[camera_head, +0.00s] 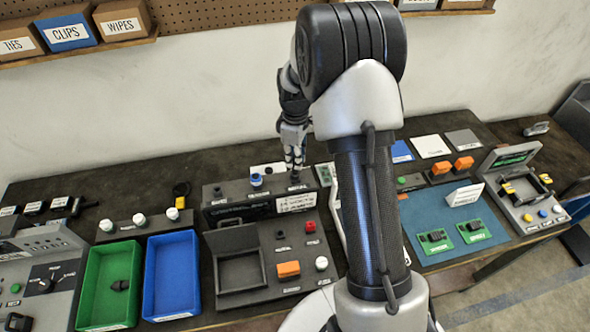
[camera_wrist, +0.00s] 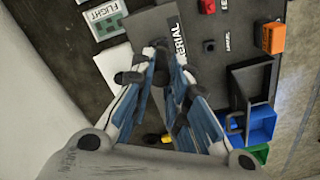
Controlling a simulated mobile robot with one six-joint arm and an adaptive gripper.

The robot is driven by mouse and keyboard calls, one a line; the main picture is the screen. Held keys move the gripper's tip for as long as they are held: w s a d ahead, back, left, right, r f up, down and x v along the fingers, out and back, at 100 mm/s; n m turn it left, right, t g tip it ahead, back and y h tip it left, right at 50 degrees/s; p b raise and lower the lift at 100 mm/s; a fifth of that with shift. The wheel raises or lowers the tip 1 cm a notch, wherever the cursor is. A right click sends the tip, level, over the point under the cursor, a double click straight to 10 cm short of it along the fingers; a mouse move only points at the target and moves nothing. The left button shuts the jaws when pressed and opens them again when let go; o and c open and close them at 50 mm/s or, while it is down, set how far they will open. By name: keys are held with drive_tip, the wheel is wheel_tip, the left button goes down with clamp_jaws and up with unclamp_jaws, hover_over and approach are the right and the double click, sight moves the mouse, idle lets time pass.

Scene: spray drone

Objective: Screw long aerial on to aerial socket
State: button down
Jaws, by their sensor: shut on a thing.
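My gripper (camera_head: 293,168) is over the right end of the dark console (camera_head: 237,211), close above its top. In the wrist view my gripper (camera_wrist: 152,64) has its fingertips beside the AERIAL label (camera_wrist: 178,40). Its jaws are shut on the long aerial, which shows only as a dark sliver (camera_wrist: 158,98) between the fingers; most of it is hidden. The aerial socket is hidden at the fingertips, so I cannot tell whether the aerial touches it or is seated in it.
A blue-topped knob (camera_head: 256,181) stands on the console, left of my gripper. In front is a panel with a recess, an orange block (camera_head: 288,269) and a red button (camera_head: 310,227). A green tray (camera_head: 88,287) and a blue tray (camera_head: 151,275) lie left. The wall is behind.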

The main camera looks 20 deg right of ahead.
drive_tip(key=n, duration=0.6)
drive_tip(key=shift+r, duration=0.1)
drive_tip(key=shift+r, duration=0.1)
drive_tip(key=shift+r+p, duration=1.4)
drive_tip(key=shift+r, duration=0.55)
